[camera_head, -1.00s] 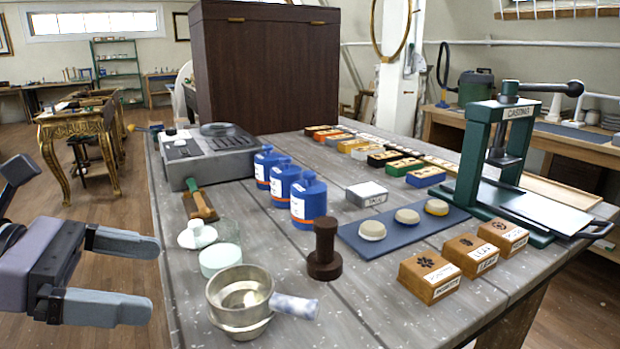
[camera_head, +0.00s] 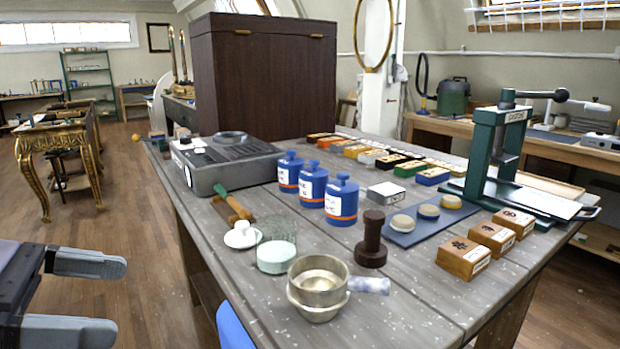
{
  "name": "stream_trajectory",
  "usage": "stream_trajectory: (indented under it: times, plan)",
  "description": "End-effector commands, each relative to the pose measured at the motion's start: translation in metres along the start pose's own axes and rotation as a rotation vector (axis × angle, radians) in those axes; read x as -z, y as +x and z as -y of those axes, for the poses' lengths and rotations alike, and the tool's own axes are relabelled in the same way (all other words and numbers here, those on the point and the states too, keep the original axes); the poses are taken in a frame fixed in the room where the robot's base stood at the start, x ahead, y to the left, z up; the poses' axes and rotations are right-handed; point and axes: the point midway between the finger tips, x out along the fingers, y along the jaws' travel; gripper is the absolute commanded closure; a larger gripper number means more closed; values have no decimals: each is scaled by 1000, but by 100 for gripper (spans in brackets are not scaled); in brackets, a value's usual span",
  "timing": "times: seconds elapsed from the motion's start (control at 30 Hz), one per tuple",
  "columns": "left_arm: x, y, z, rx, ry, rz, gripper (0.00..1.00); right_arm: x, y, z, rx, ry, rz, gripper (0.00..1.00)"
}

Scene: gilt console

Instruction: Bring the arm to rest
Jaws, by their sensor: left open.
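My left gripper (camera_head: 98,298) is at the lower left of the head view. Its two grey fingers are apart, with nothing between them. It is off the left side of the workbench (camera_head: 418,290), over the wooden floor, apart from everything on the bench. My right gripper does not show.
Near the bench's left edge stand a metal pan (camera_head: 318,285), a pale round dish (camera_head: 277,256), a white cup (camera_head: 242,235) and a grey machine (camera_head: 225,160). Blue canisters (camera_head: 341,200), a dark tamper (camera_head: 371,240), wooden blocks (camera_head: 466,257) and a green press (camera_head: 485,150) stand further right.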

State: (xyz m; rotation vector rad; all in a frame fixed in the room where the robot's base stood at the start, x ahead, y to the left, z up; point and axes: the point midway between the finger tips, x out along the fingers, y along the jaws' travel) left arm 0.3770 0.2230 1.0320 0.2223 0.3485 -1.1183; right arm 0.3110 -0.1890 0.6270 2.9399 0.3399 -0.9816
Motion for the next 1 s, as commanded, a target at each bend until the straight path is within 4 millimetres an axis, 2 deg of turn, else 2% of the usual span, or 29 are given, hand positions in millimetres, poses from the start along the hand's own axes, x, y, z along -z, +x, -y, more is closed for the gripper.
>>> stream_trajectory:
  times: [0.07,0.17,0.27,0.37,0.47,0.57,0.67,0.7,0.77,0.8,0.9,0.93,1.0]
  plan:
    - [-4,4,3,35,-50,42,0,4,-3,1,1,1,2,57]
    - [-19,17,11,160,-275,230,0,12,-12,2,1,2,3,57]
    - [-30,22,9,255,-527,416,0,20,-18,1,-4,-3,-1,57]
    - [-33,24,-4,324,-829,612,0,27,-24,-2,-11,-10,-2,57]
    - [-20,26,-26,354,-1178,807,0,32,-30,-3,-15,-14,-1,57]
    - [15,31,-50,337,-1551,991,0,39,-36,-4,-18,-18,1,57]
    - [70,42,-62,270,-1941,1153,0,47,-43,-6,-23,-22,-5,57]
    - [97,48,-61,228,-2100,1210,0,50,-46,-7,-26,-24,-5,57]
    - [139,58,-52,147,-2339,1287,0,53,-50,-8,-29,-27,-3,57]
    - [168,66,-42,83,-2490,1327,0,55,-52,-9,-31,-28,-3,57]
    - [225,82,-7,-76,-2804,1396,0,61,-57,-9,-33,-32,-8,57]
    - [239,87,5,118,2760,-1349,0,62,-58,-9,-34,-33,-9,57]
    - [264,95,30,194,2641,-1241,0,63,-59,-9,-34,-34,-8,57]
